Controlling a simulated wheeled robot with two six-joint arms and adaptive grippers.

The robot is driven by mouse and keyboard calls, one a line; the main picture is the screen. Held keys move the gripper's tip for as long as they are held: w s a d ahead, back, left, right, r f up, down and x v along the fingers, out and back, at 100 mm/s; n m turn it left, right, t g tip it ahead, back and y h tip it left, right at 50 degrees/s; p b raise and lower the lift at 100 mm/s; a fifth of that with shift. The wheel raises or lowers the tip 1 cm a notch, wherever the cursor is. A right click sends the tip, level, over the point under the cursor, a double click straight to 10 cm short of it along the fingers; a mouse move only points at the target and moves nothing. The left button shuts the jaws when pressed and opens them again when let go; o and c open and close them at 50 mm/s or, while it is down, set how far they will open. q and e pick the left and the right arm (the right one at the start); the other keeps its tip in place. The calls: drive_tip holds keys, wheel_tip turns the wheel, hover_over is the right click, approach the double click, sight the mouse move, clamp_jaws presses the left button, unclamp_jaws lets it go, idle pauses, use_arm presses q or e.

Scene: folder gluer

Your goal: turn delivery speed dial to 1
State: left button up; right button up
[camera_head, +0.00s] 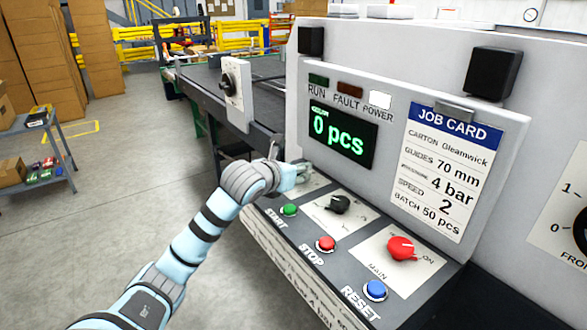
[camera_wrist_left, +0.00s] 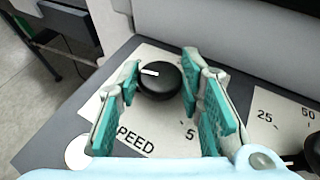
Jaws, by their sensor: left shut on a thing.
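The speed dial (camera_wrist_left: 160,82) is a black round knob on a pale plate (camera_wrist_left: 146,127), with part of the word SPEED and a 5 visible in the left wrist view. Its white pointer line points to the left in that view. My left gripper (camera_wrist_left: 160,92) has its green-padded fingers on both sides of the knob, shut on it. In the head view my left gripper (camera_head: 302,170) is at the far left end of the sloped panel and hides this dial. The job card (camera_head: 446,172) reads speed 2. My right gripper is not in view.
A second black dial (camera_head: 339,204) is close beside my gripper. The green START (camera_head: 289,209), red STOP (camera_head: 325,243) and blue RESET (camera_head: 375,290) buttons and a red MAIN switch (camera_head: 401,248) share the panel. The display (camera_head: 341,136) reads 0 pcs.

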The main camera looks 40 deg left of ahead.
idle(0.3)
use_arm(q)
drive_tip(key=o, duration=1.1)
drive_tip(key=shift+c, duration=0.2)
drive_tip(key=shift+y, duration=0.4)
drive_tip(key=v, duration=1.1)
drive_tip(key=shift+s+a+r, duration=0.1)
drive_tip(key=shift+a+r, duration=0.15)
drive_tip(key=shift+a, duration=0.1)
drive_tip(key=shift+s+d, duration=0.3)
drive_tip(key=shift+d, duration=0.1)
drive_tip(key=shift+r, duration=0.15)
